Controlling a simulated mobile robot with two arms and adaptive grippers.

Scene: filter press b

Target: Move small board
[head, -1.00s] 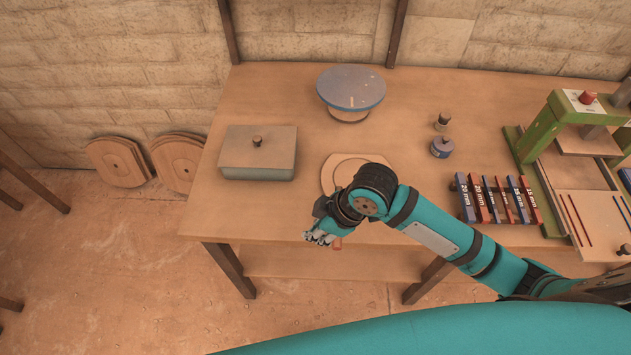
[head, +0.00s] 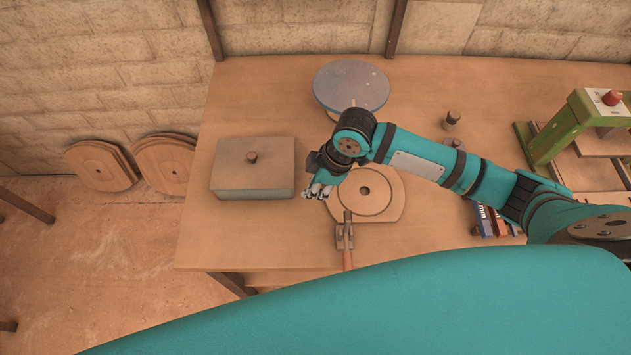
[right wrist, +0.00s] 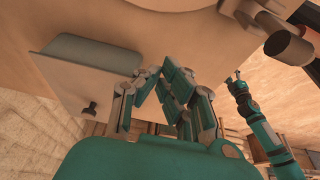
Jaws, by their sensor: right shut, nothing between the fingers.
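A small wooden board (head: 393,207) with rounded sides, a ring groove and a dark hole in the middle lies flat on the table (head: 240,235). My right gripper (head: 316,191) is just left of the board, at its left edge, between it and a grey-green lidded box. Its fingers are shut and empty, and show in the right wrist view (right wrist: 160,72). I cannot tell whether they touch the board. A thin teal arm, probably my left, shows in the right wrist view; its gripper (right wrist: 236,77) is too small to read.
The lidded box (head: 253,180) has a knob. A hammer (head: 345,238) lies in front of the board. A round blue-topped stand (head: 350,85) is behind. A green press (head: 570,130) stands right. Wooden boards (head: 100,165) lean against the wall.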

